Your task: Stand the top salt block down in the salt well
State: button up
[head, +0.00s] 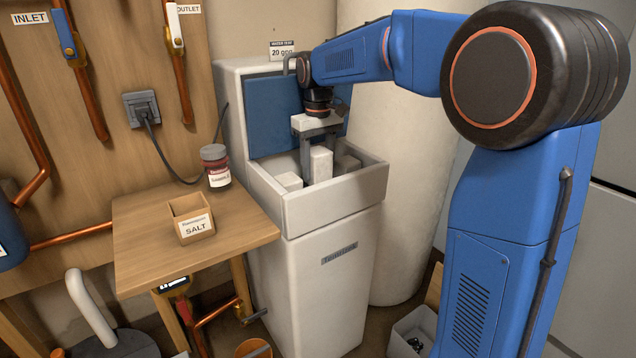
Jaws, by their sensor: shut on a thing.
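The salt well (333,204) is the open, pale top of the cabinet, with its blue lid (272,112) raised behind it. My gripper (319,168) reaches down into the well from above, its grey fingers either side of a white salt block (321,163). It is shut on this block, which looks upright. The block's lower end is hidden behind the well's front rim, so I cannot tell whether it touches the bottom. Another white block (289,181) shows at the left of the well, and a greyer one (347,162) shows at the right.
A wooden table (141,237) stands left of the cabinet. It carries a salt box (191,216), which looks empty, and a red-labelled jar (216,167). A large pale tank (402,200) stands close on the cabinet's right. A grey bin (413,330) is on the floor.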

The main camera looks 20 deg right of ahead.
aim_at(318, 181)
jog(key=shift+f, duration=2.5)
jog(key=o, duration=1.6)
jog(key=shift+f, duration=0.15)
